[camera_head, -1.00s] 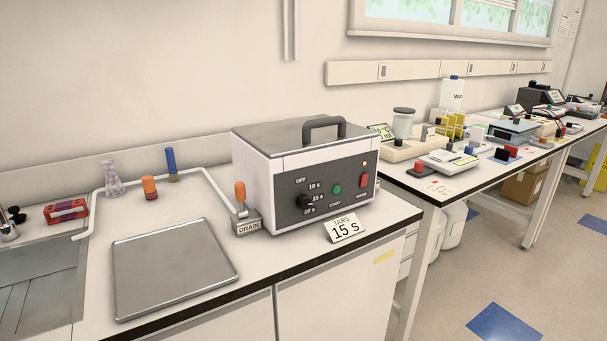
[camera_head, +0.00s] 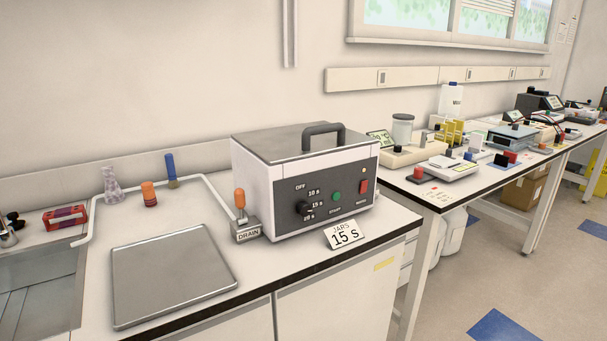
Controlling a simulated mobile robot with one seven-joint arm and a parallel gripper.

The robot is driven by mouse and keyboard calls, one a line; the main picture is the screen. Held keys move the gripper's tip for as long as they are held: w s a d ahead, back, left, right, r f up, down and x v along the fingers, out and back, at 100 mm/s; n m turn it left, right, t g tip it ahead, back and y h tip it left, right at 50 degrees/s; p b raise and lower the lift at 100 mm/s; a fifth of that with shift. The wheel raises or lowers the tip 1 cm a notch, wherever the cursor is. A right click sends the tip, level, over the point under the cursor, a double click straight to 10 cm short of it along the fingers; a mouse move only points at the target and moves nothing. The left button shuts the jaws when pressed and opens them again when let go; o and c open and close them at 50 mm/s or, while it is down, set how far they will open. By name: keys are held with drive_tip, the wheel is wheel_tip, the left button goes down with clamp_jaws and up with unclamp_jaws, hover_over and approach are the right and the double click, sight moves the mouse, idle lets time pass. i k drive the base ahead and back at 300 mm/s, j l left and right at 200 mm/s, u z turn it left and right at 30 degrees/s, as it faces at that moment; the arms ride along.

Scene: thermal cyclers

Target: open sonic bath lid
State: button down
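The sonic bath (camera_head: 303,185) is a white box with a dark front panel on the bench. Its grey metal lid (camera_head: 270,141) lies flat on top and is shut. The lid has a dark arched handle (camera_head: 324,129) toward its right side. The front panel carries a black dial, a green button and a red switch. My gripper is not in view.
A card reading "JARS 15 s" (camera_head: 345,235) stands before the bath. A drain valve with an orange handle (camera_head: 240,199) stands at its left. A flat metal tray (camera_head: 172,275) lies front left, beside a sink (camera_head: 40,295). The wall is close behind.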

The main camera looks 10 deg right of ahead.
sight(286, 143)
drive_tip(key=i+l, duration=1.35)
drive_tip(key=i+j+u, duration=0.05)
drive_tip(key=i, duration=0.05)
